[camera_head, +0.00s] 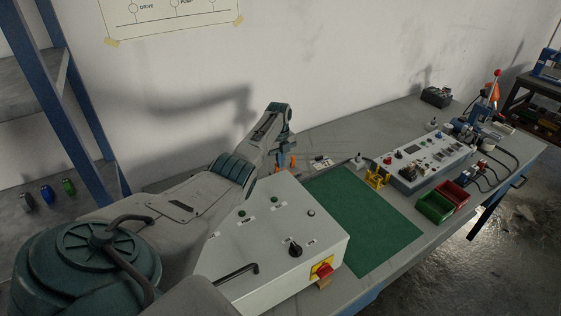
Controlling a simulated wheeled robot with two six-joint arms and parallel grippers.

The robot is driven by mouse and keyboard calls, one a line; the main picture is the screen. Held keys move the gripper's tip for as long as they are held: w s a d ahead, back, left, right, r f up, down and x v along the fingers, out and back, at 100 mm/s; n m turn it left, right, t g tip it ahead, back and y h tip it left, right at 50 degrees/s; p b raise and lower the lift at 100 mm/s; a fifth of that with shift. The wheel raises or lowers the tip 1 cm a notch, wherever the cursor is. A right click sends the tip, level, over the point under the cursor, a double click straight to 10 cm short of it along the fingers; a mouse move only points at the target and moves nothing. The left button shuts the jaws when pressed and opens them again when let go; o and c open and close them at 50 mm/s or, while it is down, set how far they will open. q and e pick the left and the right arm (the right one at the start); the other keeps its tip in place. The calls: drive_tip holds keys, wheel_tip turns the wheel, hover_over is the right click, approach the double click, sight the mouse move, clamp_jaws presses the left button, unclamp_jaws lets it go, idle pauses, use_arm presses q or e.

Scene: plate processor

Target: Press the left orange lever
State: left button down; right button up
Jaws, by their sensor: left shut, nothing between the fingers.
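My left arm reaches in from the left across the white-grey control box. My left gripper (285,160) points down just behind the box's far edge, shut and empty. A small orange part, perhaps an orange lever (293,162), shows right beside the fingertips. Its lower part is hidden behind the box, and I cannot tell whether the fingers touch it. Another orange piece (493,91) stands far right on the bench near a red-knobbed handle. My right gripper is not in view.
The control box (320,245) has a black knob, small green buttons and a red switch on yellow. A green mat (365,222) lies bare beside it. Further right are a button panel (428,158), a green bin (434,207) and a red bin (453,195). A blue-framed shelf (75,110) stands left.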

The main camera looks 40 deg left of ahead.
use_arm(q)
wheel_tip(320, 180, up, 11)
drive_tip(key=b, duration=0.2)
drive_tip(key=shift+a+b, duration=0.3)
drive_tip(key=shift+b, duration=0.05)
drive_tip(key=shift+w+f, duration=0.1)
